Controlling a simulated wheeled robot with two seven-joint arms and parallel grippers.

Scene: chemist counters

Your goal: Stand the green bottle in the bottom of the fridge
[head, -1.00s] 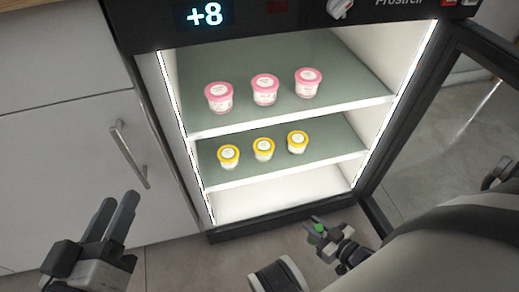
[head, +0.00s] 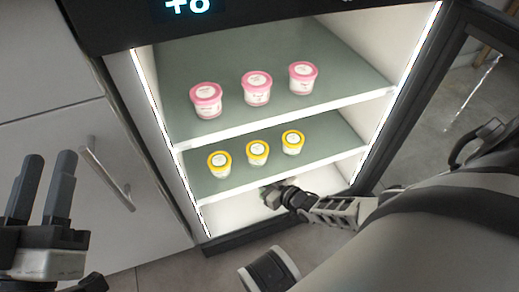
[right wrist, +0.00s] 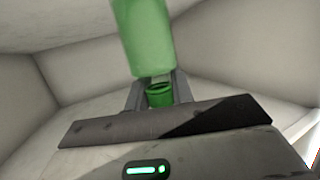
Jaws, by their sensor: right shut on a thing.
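The fridge's bottom compartment (head: 229,214) is lit and white, below the lower shelf. My right gripper (head: 272,194) reaches into it from the front right, under that shelf. In the right wrist view my right gripper (right wrist: 160,92) is shut on the green bottle (right wrist: 147,42). The bottle's wide green body extends beyond the fingers, and a narrower green part shows between them. In the head view the bottle is mostly hidden by the gripper and shelf. I cannot tell whether it touches the floor. My left gripper (head: 43,175) is open and empty, in front of the cabinet.
Pink-lidded tubs (head: 256,88) stand on the upper shelf (head: 315,58), and yellow-lidded tubs (head: 257,152) on the lower shelf (head: 330,135), above my right gripper. The fridge door (head: 440,110) stands open at right. A cabinet handle (head: 106,178) is at left.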

